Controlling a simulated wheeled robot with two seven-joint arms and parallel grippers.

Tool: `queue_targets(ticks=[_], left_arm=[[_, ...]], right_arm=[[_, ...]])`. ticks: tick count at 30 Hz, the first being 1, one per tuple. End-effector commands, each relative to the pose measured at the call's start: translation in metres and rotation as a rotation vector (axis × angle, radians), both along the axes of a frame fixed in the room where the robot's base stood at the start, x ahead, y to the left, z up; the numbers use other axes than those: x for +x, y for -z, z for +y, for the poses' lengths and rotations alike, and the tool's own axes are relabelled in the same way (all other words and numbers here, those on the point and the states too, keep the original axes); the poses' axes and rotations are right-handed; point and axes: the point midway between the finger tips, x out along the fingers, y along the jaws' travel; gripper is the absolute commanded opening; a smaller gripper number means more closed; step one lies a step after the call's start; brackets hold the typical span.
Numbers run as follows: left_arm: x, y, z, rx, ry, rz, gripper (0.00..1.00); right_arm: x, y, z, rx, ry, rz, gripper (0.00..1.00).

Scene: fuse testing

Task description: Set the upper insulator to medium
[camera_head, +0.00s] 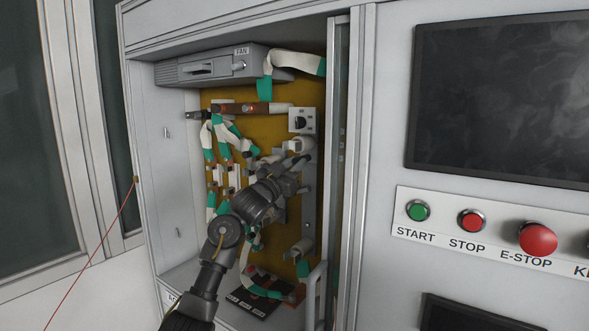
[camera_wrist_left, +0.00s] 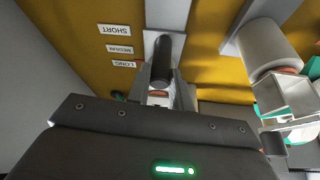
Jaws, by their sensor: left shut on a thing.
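My left gripper (camera_head: 292,172) reaches into the open cabinet. In the left wrist view it is shut on a dark round handle (camera_wrist_left: 162,62), which stands on a pale rail (camera_wrist_left: 168,12). White labels reading SHORT (camera_wrist_left: 114,30), MEDIUM (camera_wrist_left: 120,49) and LONG (camera_wrist_left: 124,64) appear upside down beside the handle. I cannot tell exactly which label the handle lines up with. A pale cylinder that looks like the upper insulator (camera_head: 297,144) is just above the gripper. A white cylinder (camera_wrist_left: 268,45) also shows at right in the left wrist view. My right gripper is out of view.
The FAN unit (camera_head: 215,68) is at the cabinet top. White-and-green cables (camera_head: 222,128) hang left of the gripper. A lower pale cylinder (camera_head: 302,249) and a dark board (camera_head: 250,298) are below. The cabinet's right frame (camera_head: 340,150) stands close to the gripper.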

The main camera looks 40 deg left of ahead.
Motion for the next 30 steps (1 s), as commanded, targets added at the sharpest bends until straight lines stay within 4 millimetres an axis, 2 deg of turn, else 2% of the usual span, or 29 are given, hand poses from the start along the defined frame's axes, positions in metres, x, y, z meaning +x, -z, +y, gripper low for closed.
queue_targets(ticks=[5, 6, 10, 20, 23, 30], left_arm=[[0.000, 0.002, 0.000, 0.000, 0.000, -0.002, 0.00], [0.000, 0.002, 0.000, 0.000, 0.001, -0.002, 0.27], [0.000, 0.002, 0.000, 0.001, 0.001, -0.001, 0.43], [-0.003, 0.005, 0.000, 0.002, 0.001, 0.000, 0.43], [-0.013, 0.012, 0.000, 0.004, 0.001, 0.000, 0.43], [-0.056, 0.031, 0.002, 0.006, 0.000, -0.001, 0.43]], right_arm=[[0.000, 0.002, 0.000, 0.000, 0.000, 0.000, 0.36], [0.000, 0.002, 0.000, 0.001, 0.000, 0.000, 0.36], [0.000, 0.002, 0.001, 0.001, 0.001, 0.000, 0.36], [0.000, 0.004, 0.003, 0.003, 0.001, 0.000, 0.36], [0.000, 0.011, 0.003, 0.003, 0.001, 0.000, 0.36], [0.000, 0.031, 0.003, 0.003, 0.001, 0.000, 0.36]])
